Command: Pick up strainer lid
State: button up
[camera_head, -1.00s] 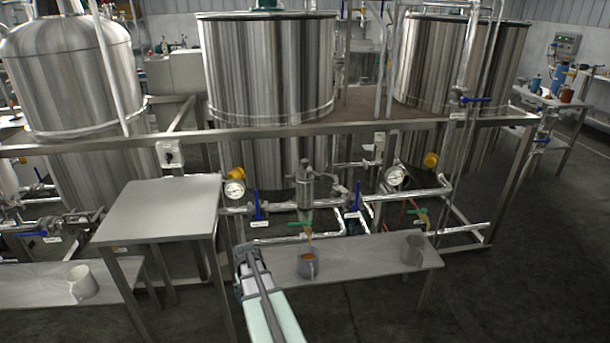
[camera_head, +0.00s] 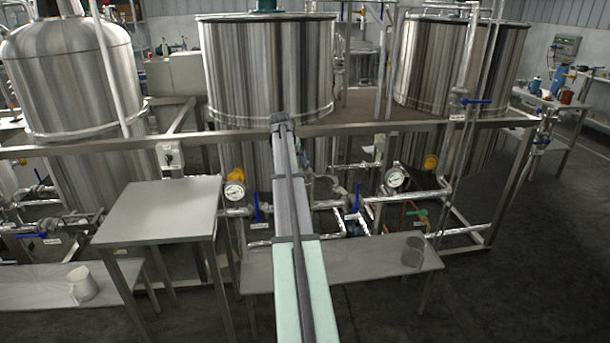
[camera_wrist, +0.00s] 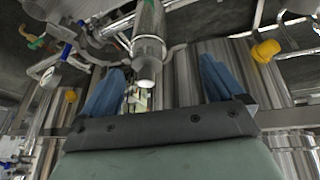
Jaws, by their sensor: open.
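I take that end to be the lid. The fingers are spread, with a gap on each side of the cylinder, and nothing is gripped. I cannot tell how far the lid is from the fingers in depth. In the head view my arm covers most of the strainer, and my fingers do not show.
A steel frame rail (camera_head: 400,125) runs across in front of the large tanks (camera_head: 268,70). Pipes, a gauge (camera_head: 234,191) and blue-handled valves (camera_head: 257,207) crowd the strainer. A low bench (camera_head: 375,262) bears a grey mug (camera_head: 413,250). A taller table (camera_head: 160,210) stands left.

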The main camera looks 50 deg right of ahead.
aim_at(305, 170)
jog(key=w+d+r+m+g, duration=0.1)
jog(key=w+d+r+m, duration=0.2)
jog(key=d+r, duration=0.15)
jog(key=d+f+m, duration=0.1)
jog(key=f, duration=0.2)
jog(key=s+d+f+m, duration=0.1)
jog(key=f+m, duration=0.1)
jog(key=s+d+f+m+g, duration=0.1)
jog(key=f+m, duration=0.1)
jog(key=f, duration=0.1)
jog(key=shift+d+f, duration=0.35)
jog(key=shift+d, duration=0.05)
jog(key=shift+x, duration=2.7)
jog(key=shift+w, duration=0.1)
jog(key=shift+c, duration=0.3)
jog(key=shift+r, duration=0.1)
jog(key=c, duration=1.3)
